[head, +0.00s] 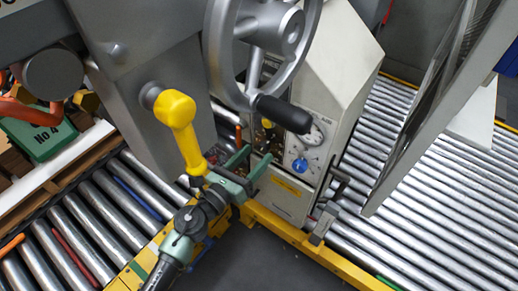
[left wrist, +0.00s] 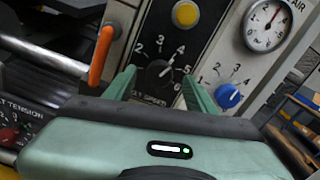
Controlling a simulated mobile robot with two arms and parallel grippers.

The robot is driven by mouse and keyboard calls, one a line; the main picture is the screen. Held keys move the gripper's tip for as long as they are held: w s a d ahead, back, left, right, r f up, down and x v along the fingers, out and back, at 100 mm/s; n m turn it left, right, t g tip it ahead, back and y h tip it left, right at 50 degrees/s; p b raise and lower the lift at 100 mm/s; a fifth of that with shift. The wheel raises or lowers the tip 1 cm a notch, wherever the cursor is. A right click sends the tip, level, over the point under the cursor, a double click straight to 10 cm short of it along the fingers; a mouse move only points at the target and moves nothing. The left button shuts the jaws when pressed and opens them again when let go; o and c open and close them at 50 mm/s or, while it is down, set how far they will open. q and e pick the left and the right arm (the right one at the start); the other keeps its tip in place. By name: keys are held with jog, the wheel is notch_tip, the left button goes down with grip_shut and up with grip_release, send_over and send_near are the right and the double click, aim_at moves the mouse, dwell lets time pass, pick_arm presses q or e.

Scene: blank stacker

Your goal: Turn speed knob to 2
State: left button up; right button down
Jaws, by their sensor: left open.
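The knob is mostly hidden by the gripper in the head view. My right gripper is not in view.
A blue knob (left wrist: 228,95) with its own scale and a gauge (left wrist: 268,26) are to the right. A yellow button (left wrist: 186,14) is above, an orange handle (left wrist: 101,55) left. A handwheel (head: 284,35) with a black grip overhangs the panel. Roller conveyors (head: 437,180) flank it.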

pick_arm(q)
jog(key=shift+x, duration=1)
jog(key=shift+w, duration=0.2)
jog(key=shift+d, duration=0.1)
grip_shut()
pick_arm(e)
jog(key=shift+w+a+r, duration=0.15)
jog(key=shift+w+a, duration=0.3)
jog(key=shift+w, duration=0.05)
